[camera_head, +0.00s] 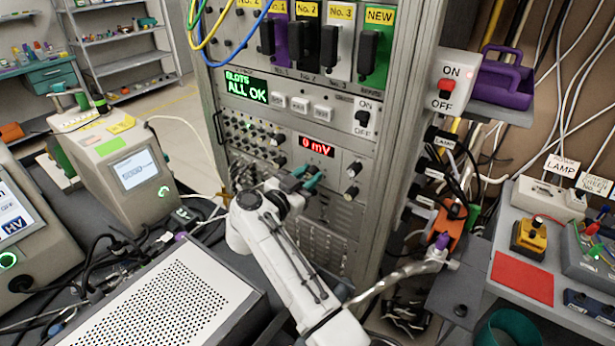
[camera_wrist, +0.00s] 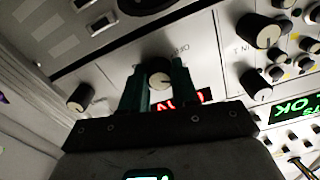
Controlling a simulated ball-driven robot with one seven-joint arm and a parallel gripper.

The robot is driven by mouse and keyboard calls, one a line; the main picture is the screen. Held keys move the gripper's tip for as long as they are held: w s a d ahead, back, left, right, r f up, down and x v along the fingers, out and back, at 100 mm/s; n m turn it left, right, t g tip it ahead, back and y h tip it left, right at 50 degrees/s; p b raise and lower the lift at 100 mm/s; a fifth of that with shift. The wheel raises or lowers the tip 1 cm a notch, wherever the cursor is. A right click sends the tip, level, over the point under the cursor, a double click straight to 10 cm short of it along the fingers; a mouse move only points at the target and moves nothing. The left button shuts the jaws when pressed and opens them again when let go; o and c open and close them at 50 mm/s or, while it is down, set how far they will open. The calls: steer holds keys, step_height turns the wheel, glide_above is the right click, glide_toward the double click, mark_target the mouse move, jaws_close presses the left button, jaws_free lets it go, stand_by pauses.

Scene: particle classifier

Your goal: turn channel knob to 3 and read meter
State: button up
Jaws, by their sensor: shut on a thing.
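My gripper (camera_head: 303,178) is at the front of the tall grey rack, just below the red meter display. In the wrist view its two dark green fingers (camera_wrist: 158,82) are shut on a small dark knob with a pale cap (camera_wrist: 158,78), one finger on each side. The knob sits on a pale panel, and its number marks cannot be read. In the head view my gripper hides it. The meter (camera_head: 316,146) reads "0 mV" in red; in the wrist view its display (camera_wrist: 182,103) is partly hidden.
Two more black knobs (camera_head: 352,181) sit right of the meter. Small knobs crowd the panel at left. An ON/OFF box (camera_head: 445,86) is on the rack's right side. A perforated white box (camera_head: 170,300) stands in front.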

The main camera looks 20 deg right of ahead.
steer(key=shift+m, duration=0.4)
jaws_close()
steer(key=m, duration=0.3)
steer(key=shift+a+m, duration=0.1)
steer(key=shift+m, duration=0.3)
steer(key=m+b, duration=0.1)
steer(key=m, duration=0.3)
steer(key=shift+f+m, duration=0.1)
steer(key=shift+m, duration=0.2)
steer(key=m+b, duration=0.1)
steer(key=m, duration=0.3)
steer(key=shift+b, duration=0.4)
steer(key=shift+m+b, duration=1.05)
steer(key=shift+m, duration=1.15)
steer(key=o, duration=1)
jaws_free()
